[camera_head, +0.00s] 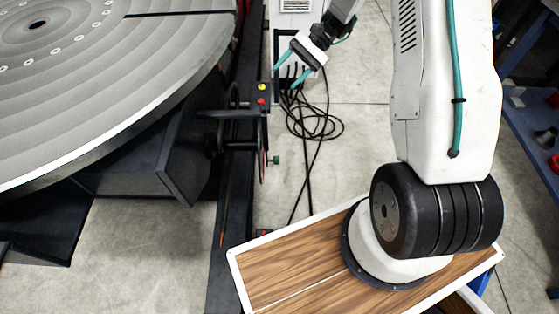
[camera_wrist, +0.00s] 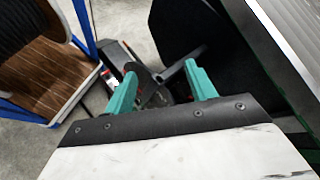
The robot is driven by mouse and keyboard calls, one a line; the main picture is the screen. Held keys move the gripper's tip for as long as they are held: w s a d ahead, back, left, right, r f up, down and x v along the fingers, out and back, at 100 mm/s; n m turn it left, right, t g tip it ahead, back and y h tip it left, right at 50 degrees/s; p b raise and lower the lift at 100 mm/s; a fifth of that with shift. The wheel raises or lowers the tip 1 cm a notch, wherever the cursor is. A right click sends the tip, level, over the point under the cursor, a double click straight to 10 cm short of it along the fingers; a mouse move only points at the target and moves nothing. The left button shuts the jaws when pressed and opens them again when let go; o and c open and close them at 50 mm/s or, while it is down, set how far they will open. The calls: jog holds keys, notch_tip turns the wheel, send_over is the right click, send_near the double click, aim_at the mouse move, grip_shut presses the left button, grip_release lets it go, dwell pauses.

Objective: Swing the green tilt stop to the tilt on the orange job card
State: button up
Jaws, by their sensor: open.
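A small green knob (camera_head: 275,160), which looks like the tilt stop, sits on the right side of the dark positioner frame, below a box with yellow and red buttons (camera_head: 262,93). Its scale is seen nearly edge-on and cannot be read. My gripper (camera_head: 286,77) is open, with teal fingers, above and beyond the knob in the head view, apart from it. In the wrist view my open gripper (camera_wrist: 160,68) has nothing between its fingertips; dark frame parts show behind them. I cannot make out an orange job card in either view.
The large grey round table (camera_head: 100,90) of the positioner fills the left. Black cables (camera_head: 312,122) lie coiled on the floor right of the frame. My wood-topped base is in front. A blue shelf (camera_head: 525,130) stands at the right edge.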

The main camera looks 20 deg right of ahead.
jog(key=w+d+f+m+t+y, duration=0.1)
jog(key=d+f+m+t+y, duration=0.15)
jog(key=f, duration=0.85)
jog(key=w+d+f+m+t+y, duration=0.1)
jog(key=f+m+t+y, duration=0.15)
jog(key=f, duration=0.95)
jog(key=s+f+m+t, duration=0.3)
jog(key=f, duration=0.7)
jog(key=s+f+m+t, duration=0.2)
jog(key=s+f+m, duration=0.15)
jog(key=f, duration=0.55)
jog(key=x, duration=0.7)
jog(key=shift+w+a, duration=0.15)
jog(key=shift+a, duration=0.2)
jog(key=shift+m, duration=0.25)
grip_shut()
